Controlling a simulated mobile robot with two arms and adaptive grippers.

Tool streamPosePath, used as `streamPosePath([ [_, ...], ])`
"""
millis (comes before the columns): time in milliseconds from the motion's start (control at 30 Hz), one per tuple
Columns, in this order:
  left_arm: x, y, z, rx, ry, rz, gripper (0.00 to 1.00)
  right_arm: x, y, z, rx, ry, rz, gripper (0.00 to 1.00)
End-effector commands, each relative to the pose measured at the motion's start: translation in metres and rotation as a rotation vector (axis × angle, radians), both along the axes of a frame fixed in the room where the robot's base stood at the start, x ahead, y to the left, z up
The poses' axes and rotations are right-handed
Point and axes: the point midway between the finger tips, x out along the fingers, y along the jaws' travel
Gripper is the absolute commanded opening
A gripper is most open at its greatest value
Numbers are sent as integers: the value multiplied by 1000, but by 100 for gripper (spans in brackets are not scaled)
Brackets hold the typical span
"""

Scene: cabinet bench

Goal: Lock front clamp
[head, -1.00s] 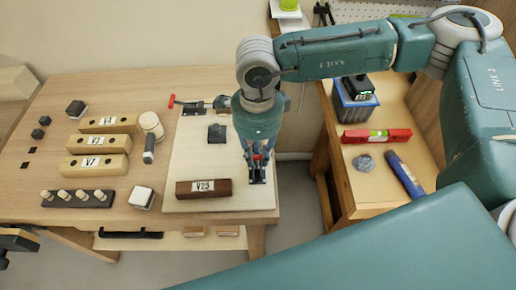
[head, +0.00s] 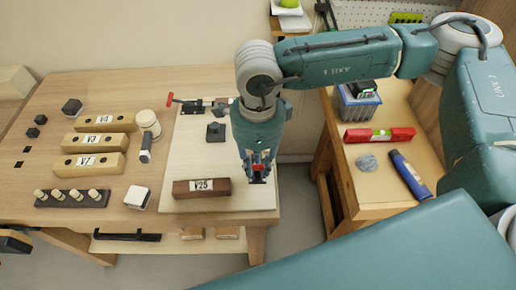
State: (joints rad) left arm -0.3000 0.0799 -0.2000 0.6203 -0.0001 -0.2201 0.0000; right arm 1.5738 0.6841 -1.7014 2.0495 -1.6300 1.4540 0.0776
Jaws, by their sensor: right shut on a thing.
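The front clamp (head: 258,180) is a small dark clamp near the right edge of the pale board (head: 215,206). It is mostly hidden under my right gripper (head: 257,171). The right gripper comes down from above, its fingers closed around the clamp's red handle, of which only a little red shows. Another clamp (head: 195,106) with a red-tipped handle lies at the board's back edge. A dark brown block marked V25 (head: 201,188) lies on the board, left of the gripper.
A small dark block (head: 215,132) sits on the board. Left of it are a mallet (head: 147,135), pale labelled blocks (head: 95,164) and a peg rack (head: 72,198). A side bench at right holds a red level (head: 379,135), a blue tube (head: 410,175) and a bin (head: 357,103).

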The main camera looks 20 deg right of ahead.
Motion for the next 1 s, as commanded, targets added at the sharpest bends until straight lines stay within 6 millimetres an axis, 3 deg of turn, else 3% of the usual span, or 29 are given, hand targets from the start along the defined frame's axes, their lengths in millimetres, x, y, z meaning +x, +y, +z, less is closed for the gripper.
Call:
streamPosePath([
  [367, 0, 0, -4, 0, 0, 0, 40, -3, -1, -6, -3, 6, 0, 17],
  [700, 0, 0, -23, 0, 0, 0, 40, -12, 2, -20, -3, 6, 0, 20],
  [1000, 0, 0, -22, 0, 0, 0, 40, -12, 1, -18, -4, 3, -1, 21],
])
